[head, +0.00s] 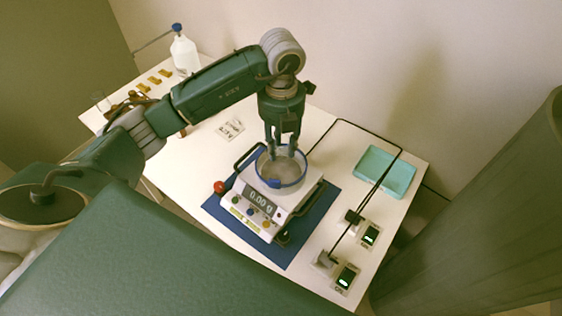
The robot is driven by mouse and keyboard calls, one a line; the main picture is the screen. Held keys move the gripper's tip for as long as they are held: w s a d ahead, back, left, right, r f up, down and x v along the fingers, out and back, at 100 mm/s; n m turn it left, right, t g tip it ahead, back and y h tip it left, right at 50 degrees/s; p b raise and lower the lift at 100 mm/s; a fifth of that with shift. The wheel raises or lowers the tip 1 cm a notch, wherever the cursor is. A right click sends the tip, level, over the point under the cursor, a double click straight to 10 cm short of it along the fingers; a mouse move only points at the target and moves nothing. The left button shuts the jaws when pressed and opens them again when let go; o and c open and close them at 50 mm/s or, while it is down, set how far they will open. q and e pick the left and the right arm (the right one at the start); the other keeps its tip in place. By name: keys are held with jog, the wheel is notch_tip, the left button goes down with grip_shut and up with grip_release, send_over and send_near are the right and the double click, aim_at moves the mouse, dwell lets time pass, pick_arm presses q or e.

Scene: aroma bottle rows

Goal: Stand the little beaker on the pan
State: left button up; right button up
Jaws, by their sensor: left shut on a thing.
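The balance (258,204) stands on a blue mat, and its display reads 0.00 g. Its round pan (279,181) lies inside a clear ring with a blue rim (281,187). My left gripper (282,150) comes down from above, with its fingertips at the ring's opening over the pan. It is shut on the little beaker (283,153), a small, pale, see-through thing mostly hidden by the fingers. I cannot tell whether the beaker touches the pan. My right gripper is out of view.
A teal tray (384,172) lies at the right. A black rod frame (374,186) and two small display units (346,277) stand along the right side. A white bottle (185,54) stands at the far left, near small amber items (154,80). A labelled card (230,129) lies behind the balance.

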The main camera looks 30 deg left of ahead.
aim_at(281, 172)
pick_arm(q)
notch_tip(281, 172, down, 3)
jog(key=shift+f, duration=0.1)
notch_tip(281, 172, down, 3)
jog(key=shift+f+p, duration=0.2)
jog(key=shift+p, duration=0.4)
jog(key=shift+f, duration=0.45)
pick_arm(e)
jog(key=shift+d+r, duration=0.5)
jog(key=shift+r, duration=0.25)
pick_arm(q)
jog(key=shift+f, duration=0.1)
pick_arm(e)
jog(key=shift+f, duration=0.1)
pick_arm(q)
jog(key=o, duration=0.6)
jog(key=shift+f, duration=0.1)
jog(key=o, duration=0.4)
jog(key=shift+r, duration=0.2)
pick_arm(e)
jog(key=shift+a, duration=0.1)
